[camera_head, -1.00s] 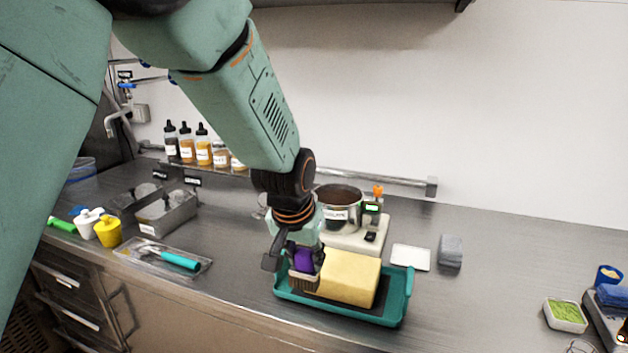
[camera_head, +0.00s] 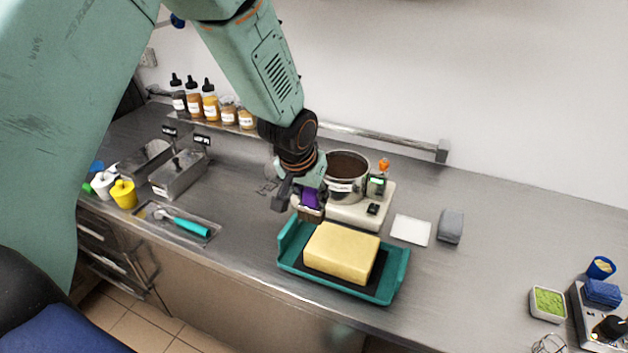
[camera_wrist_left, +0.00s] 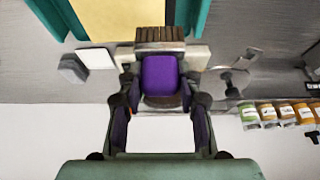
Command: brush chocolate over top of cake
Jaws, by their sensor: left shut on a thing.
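The cake is a plain yellow block (camera_head: 341,252) on a dark board in a teal tray (camera_head: 397,277); its edge also shows at the top of the left wrist view (camera_wrist_left: 120,18). I see no chocolate on its visible faces. My left gripper (camera_head: 306,196) is shut on a brush with a purple handle (camera_wrist_left: 160,75) and brown bristles (camera_wrist_left: 160,34). The brush is just behind the cake's back left corner, beside the chocolate pot (camera_head: 347,190). The pot is steel with dark brown chocolate inside and stands on a white base (camera_head: 352,214). My right gripper is not in view.
A white square (camera_head: 411,230) and a grey block (camera_head: 450,227) lie right of the pot. Sauce bottles (camera_head: 210,104) stand on a back shelf.

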